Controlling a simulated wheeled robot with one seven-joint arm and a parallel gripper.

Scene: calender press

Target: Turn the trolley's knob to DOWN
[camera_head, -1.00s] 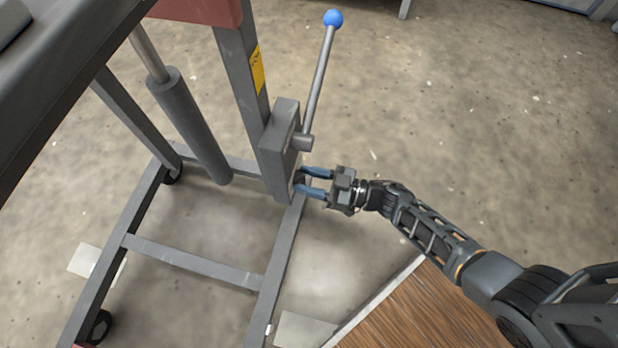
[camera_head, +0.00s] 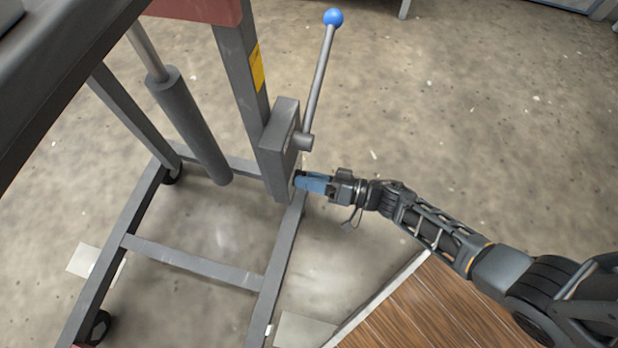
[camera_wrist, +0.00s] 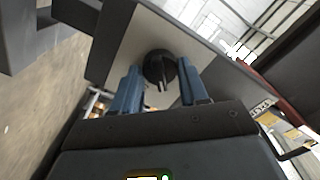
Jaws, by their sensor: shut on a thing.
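The knob (camera_wrist: 160,66) is round and black with a raised bar, on the face of the grey control box (camera_head: 281,145) on the trolley's upright (camera_head: 243,85). My gripper (camera_head: 300,181) is at the lower part of this box, with its blue fingers against the knob. In the wrist view my gripper (camera_wrist: 159,72) has one finger on each side of the knob, shut on it. In the head view the fingers hide most of the knob. No DOWN marking can be read in either view.
A lever (camera_head: 319,80) with a blue ball end rises from the box just above my gripper. A grey cylinder (camera_head: 191,125) and the trolley's base frame (camera_head: 195,262) lie to the left. A wooden board (camera_head: 415,310) lies below my arm.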

